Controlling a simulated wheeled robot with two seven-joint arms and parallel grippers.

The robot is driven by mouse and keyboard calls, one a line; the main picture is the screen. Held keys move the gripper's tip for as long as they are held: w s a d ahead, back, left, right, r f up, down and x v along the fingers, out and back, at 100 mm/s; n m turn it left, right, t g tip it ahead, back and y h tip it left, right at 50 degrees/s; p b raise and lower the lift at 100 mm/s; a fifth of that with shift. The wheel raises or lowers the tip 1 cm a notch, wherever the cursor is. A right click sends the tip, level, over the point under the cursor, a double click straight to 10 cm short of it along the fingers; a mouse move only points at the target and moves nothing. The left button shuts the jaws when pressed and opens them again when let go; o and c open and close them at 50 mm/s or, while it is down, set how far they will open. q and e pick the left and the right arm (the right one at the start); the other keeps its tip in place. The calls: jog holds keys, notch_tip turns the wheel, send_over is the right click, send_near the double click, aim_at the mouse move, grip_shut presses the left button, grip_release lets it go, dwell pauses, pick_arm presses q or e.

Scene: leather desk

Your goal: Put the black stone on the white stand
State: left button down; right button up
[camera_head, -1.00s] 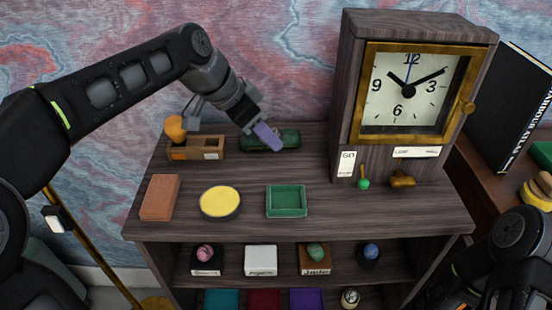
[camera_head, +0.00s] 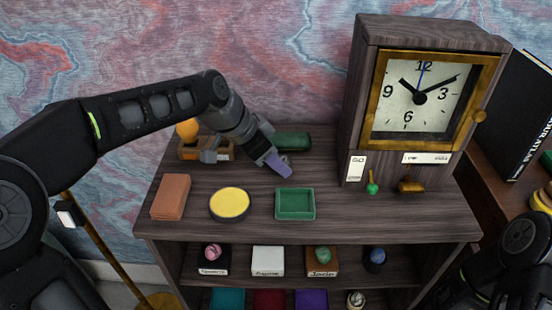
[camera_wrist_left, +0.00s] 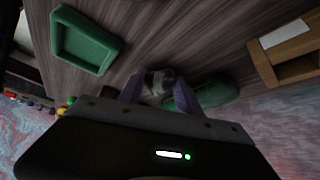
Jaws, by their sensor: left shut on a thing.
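My left gripper (camera_head: 278,166) hangs over the desk top between the green cylinder and the green tray. In the left wrist view its fingers (camera_wrist_left: 160,92) are shut on a small dark, greyish stone (camera_wrist_left: 160,80), which looks like the black stone. The stone is hidden in the head view. The white stand (camera_head: 268,262) is on the shelf under the desk top, with a label on its front and nothing on it. My right gripper is not in view; only part of my right arm shows at the lower right.
The green tray (camera_head: 295,204), yellow round dish (camera_head: 230,204) and brown block (camera_head: 170,196) lie on the top. The green cylinder (camera_head: 291,142) lies behind; the clock (camera_head: 425,100) stands right. Stands with pink (camera_head: 213,251), green (camera_head: 323,255) and blue (camera_head: 376,255) stones flank the white stand.

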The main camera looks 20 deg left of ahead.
pick_arm(q)
jog(key=shift+f, duration=0.1)
jog(key=c, duration=0.8)
grip_release()
jog(key=shift+c, duration=0.2)
jog(key=b+v, duration=0.1)
jog(key=v, duration=1.1)
jog(key=shift+b, duration=0.35)
jog(key=shift+w, duration=0.1)
